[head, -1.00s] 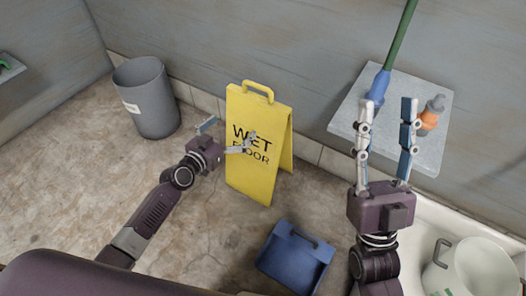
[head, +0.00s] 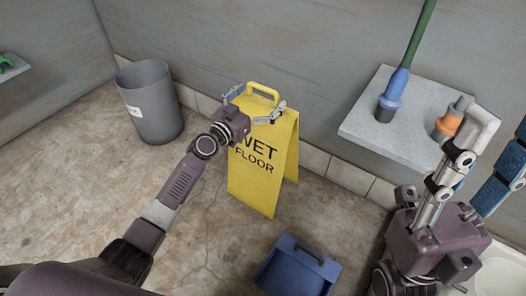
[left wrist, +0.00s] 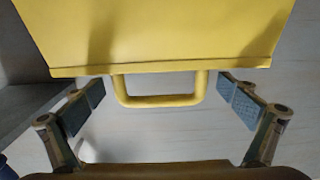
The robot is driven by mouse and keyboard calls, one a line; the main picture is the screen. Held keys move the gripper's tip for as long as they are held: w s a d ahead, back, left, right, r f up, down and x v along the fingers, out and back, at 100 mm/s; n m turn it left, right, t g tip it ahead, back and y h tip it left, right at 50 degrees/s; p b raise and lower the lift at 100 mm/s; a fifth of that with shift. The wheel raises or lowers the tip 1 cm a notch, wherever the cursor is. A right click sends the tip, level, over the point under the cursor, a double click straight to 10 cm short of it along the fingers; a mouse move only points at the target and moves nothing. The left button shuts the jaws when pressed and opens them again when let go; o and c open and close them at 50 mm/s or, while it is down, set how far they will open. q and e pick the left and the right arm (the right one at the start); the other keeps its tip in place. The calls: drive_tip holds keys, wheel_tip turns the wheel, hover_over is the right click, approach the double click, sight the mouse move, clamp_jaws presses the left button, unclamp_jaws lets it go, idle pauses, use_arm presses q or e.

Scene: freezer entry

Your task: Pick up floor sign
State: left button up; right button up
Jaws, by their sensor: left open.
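The yellow floor sign (head: 262,172) stands upright on the floor near the wall, with "WET FLOOR" on its front and a loop handle on top. My left gripper (head: 254,98) is open at the top of the sign, its fingers on either side of the handle. In the left wrist view the sign's handle (left wrist: 160,98) lies between the two open fingers (left wrist: 160,96), with gaps on both sides. My right gripper (head: 490,150) is at the right edge, close to the camera, its fingers spread apart and nothing seen between them.
A grey bin (head: 150,104) stands at the left by the wall. A blue dustpan (head: 298,268) is on the floor in front of the sign. A grey wall shelf (head: 362,124) holds a blue-based green pole (head: 396,90) and an orange bottle (head: 449,122). Floor at left is clear.

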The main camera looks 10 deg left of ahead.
use_arm(q)
drive_tip(key=shift+w+d, duration=0.15)
drive_tip(key=shift+w, duration=0.2)
drive_tip(key=c, duration=2.1)
drive_tip(key=shift+r, duration=0.1)
